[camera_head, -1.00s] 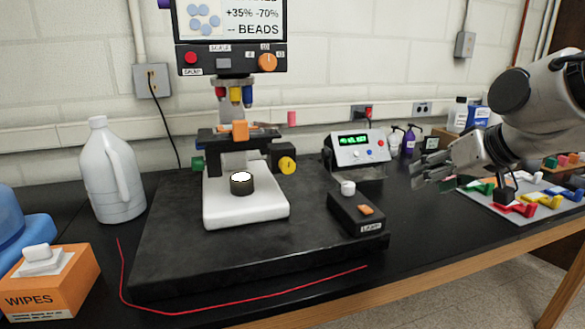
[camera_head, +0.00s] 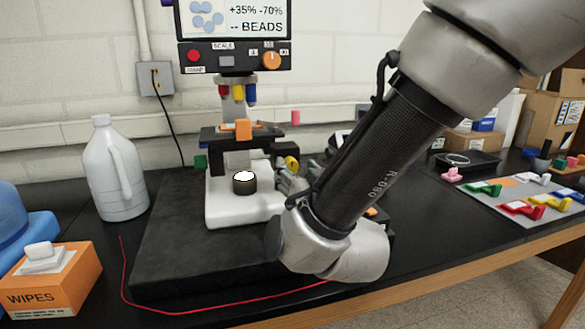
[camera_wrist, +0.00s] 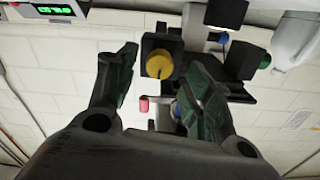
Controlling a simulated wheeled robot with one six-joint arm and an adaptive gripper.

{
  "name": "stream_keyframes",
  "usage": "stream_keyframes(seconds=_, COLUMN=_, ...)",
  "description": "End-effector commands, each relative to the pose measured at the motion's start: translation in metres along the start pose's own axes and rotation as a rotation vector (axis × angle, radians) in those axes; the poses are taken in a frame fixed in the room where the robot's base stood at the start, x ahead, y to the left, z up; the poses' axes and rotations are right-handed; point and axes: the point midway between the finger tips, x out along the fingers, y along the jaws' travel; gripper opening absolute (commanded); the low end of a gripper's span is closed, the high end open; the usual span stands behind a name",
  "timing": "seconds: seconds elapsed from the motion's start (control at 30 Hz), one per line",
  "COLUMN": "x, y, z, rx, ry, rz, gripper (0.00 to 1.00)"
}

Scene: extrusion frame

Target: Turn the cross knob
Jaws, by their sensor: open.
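A yellow round knob (camera_head: 291,163) sits on the right side of the microscope's black stage block, partly covered by my gripper in the head view. I cannot make out a cross shape on it, nor any label. In the wrist view the yellow knob (camera_wrist: 160,64) faces the camera between the two fingers. My gripper (camera_wrist: 162,76) is open, with one finger to each side of the knob, and nothing is clamped. In the head view my gripper (camera_head: 287,180) is close to the knob, partly hidden by my arm.
The microscope's white base (camera_head: 232,210) carries a dark round piece (camera_head: 244,183). A green knob (camera_head: 200,162) is on the stage's left. An orange dial (camera_head: 271,60) is on the upper panel. A jug (camera_head: 112,175) stands left. My arm covers much of the right side.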

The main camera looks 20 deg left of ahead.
Motion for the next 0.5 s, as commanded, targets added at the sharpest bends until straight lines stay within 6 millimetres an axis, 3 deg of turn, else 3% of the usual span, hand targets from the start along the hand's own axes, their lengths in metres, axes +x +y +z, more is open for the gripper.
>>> stream_keyframes(seconds=0.2, x=0.028, y=0.001, z=0.0, rx=0.0, ry=0.0, rz=0.002, gripper=0.51)
stream_keyframes(seconds=0.5, x=0.034, y=0.0, z=0.0, rx=0.0, ry=-0.002, rz=0.0, gripper=0.51)
